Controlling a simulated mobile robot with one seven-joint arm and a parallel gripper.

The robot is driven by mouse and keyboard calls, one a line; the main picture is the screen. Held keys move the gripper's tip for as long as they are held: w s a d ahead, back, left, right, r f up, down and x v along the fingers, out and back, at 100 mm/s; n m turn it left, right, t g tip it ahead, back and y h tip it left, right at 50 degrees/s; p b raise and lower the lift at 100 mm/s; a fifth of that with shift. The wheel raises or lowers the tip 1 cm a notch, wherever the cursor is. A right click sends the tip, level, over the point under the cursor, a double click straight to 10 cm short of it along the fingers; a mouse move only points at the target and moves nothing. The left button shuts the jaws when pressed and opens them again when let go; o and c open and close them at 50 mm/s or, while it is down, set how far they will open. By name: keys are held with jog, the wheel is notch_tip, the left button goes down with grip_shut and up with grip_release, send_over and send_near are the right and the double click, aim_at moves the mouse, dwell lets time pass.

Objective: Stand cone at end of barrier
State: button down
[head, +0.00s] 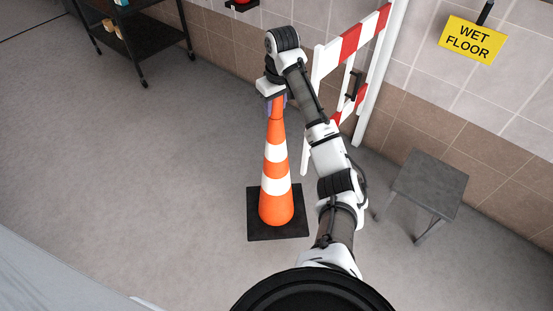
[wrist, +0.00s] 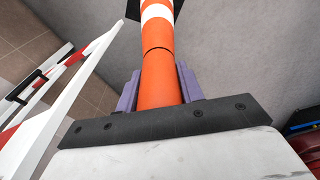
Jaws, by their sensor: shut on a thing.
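An orange cone (head: 275,175) with white bands and a black square base (head: 253,228) stands upright in the head view. My gripper (head: 276,101) is shut on the cone near its top. In the wrist view the orange upper part of the cone (wrist: 158,80) sits between the two purple fingers of my gripper (wrist: 158,88). The cone's base looks at or close to the floor; I cannot tell if it touches. The red and white barrier (head: 347,50) stands behind and right of the cone, partly hidden by my arm. It also shows at the left of the wrist view (wrist: 60,85).
A grey stool (head: 430,185) stands to the right by the tiled wall. A black shelf cart (head: 133,35) is at the upper left. A yellow wet floor sign (head: 472,40) is on the wall. The floor left of the cone is clear.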

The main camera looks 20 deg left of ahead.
aim_at(279, 127)
notch_tip(279, 127, down, 14)
jog(key=b, duration=0.6)
jog(key=shift+f+p, duration=0.35)
jog(key=shift+f, duration=2.5)
jog(key=c, duration=0.9)
grip_release()
jog(key=shift+f, duration=0.25)
jog(key=shift+r, duration=0.1)
jog(key=r+p, duration=0.1)
jog(key=r, duration=0.3)
jog(key=d+r, duration=0.1)
jog(key=r, duration=0.3)
jog(key=r+p, duration=0.1)
jog(key=r, duration=0.3)
jog(key=shift+s+d+p, duration=0.15)
jog(key=shift+s+p, duration=0.15)
jog(key=shift+s, duration=0.1)
